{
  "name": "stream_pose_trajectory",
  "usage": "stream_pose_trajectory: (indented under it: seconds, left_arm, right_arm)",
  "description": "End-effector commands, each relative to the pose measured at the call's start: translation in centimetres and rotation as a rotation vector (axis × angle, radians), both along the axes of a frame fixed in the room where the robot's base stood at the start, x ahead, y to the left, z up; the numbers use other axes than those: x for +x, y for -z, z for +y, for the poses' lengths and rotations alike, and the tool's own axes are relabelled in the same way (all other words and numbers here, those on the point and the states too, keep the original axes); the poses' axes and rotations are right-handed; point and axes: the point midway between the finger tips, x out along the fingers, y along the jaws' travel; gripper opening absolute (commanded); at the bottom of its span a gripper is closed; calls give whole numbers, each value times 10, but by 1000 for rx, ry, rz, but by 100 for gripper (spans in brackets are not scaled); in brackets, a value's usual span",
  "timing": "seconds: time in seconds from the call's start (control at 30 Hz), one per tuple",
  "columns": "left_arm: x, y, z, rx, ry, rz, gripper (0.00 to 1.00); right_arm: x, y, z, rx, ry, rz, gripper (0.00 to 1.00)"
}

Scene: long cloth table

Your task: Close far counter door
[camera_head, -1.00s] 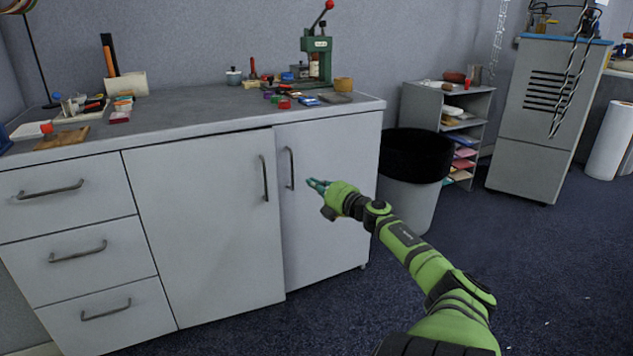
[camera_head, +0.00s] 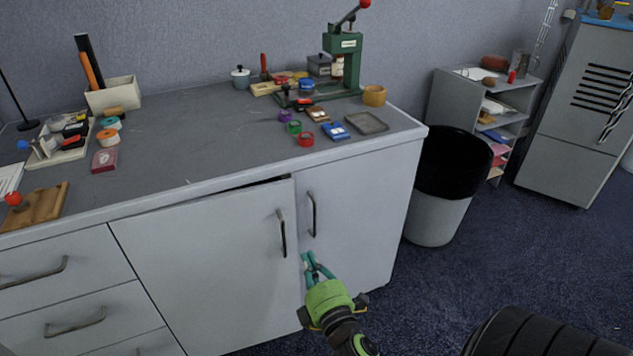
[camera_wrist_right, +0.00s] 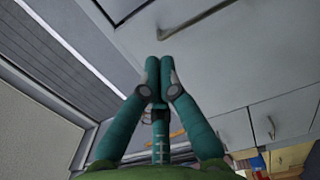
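The grey counter has two doors side by side. The left door (camera_head: 205,265) stands slightly ajar, with a dark gap along its top edge and its free right edge a little proud of the counter front. Its bar handle (camera_head: 282,233) is near that edge. The right door (camera_head: 365,215) looks flush, with its handle (camera_head: 312,214) close by. My right gripper (camera_head: 309,258) is at the seam between the doors, below the handles; its teal fingers are together and hold nothing. Whether they touch the door cannot be told. They also show in the right wrist view (camera_wrist_right: 160,66). My left gripper is out of view.
Drawers (camera_head: 75,318) are left of the doors. The countertop (camera_head: 200,140) carries a green press (camera_head: 343,65) and small items. A bin with a black liner (camera_head: 437,215) stands right of the counter, before a small shelf (camera_head: 510,95). Dark carpet (camera_head: 440,285) is free in front.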

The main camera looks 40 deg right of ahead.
Motion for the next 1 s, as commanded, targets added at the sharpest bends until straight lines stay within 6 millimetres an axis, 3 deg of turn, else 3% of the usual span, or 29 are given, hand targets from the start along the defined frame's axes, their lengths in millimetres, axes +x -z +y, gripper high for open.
stream_pose_trajectory:
  seconds: [0.07,0.17,0.7,1.0]
  left_arm:
    - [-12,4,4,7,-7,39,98]
    - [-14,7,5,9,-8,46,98]
    - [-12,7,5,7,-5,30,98]
    - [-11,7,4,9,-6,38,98]
  right_arm:
    - [0,-9,5,3,10,-4,0]
    - [6,-9,4,1,12,-4,0]
    - [105,-8,-30,1,10,-7,0]
    - [131,-7,-39,3,11,-4,0]
